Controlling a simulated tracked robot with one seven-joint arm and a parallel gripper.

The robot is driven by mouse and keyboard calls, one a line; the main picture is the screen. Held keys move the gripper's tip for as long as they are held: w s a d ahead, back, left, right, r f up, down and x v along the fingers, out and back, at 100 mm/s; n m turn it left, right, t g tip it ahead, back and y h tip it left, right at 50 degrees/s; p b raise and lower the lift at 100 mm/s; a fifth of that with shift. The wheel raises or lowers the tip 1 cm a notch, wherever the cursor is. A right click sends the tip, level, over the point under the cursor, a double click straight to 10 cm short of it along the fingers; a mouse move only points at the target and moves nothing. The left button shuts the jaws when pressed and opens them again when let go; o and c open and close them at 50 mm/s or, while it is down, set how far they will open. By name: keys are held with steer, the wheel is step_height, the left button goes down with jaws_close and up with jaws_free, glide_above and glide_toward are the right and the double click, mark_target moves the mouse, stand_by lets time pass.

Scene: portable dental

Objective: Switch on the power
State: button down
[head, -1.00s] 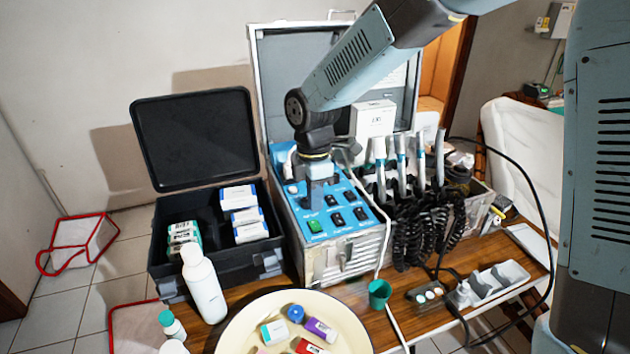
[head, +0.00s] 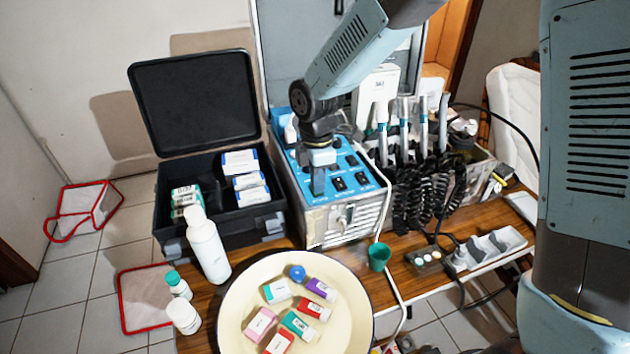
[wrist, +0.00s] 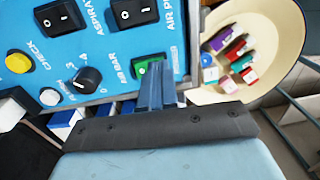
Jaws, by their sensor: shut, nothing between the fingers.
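The dental unit's blue control panel (head: 293,162) carries black rocker switches, a knob and printed labels. In the wrist view, a green rocker switch (wrist: 141,68) sits at the panel's lower edge, partly covered by the fingers. My gripper (wrist: 156,72) is shut and empty, with its tips over or against this switch; contact cannot be told. In the head view, my gripper (head: 318,190) points down at the front of the panel and hides the green switch. Whether the switch is on cannot be told.
An open black case (head: 278,222) with boxes stands left of the unit. A cream basin (head: 240,300) with small boxes is in front. Handpieces with coiled black cords (head: 410,195) hang at the right. A green cup (head: 379,257) is near the unit's front.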

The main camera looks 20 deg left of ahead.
steer(key=shift+s+f, duration=0.1)
steer(key=shift+f, duration=0.05)
steer(key=shift+w+a+r, duration=0.2)
steer(key=shift+w+a, duration=0.25)
steer(key=shift+w, duration=0.25)
steer(key=shift+r, duration=0.15)
step_height(320, 180, up, 14)
steer(key=shift+w+a, duration=0.3)
steer(key=shift+w, duration=0.15)
steer(key=shift+s+d+f, duration=0.1)
steer(key=shift+f, duration=0.1)
stand_by(0.3)
steer(key=shift+s+d, duration=0.35)
steer(key=shift+s, duration=0.2)
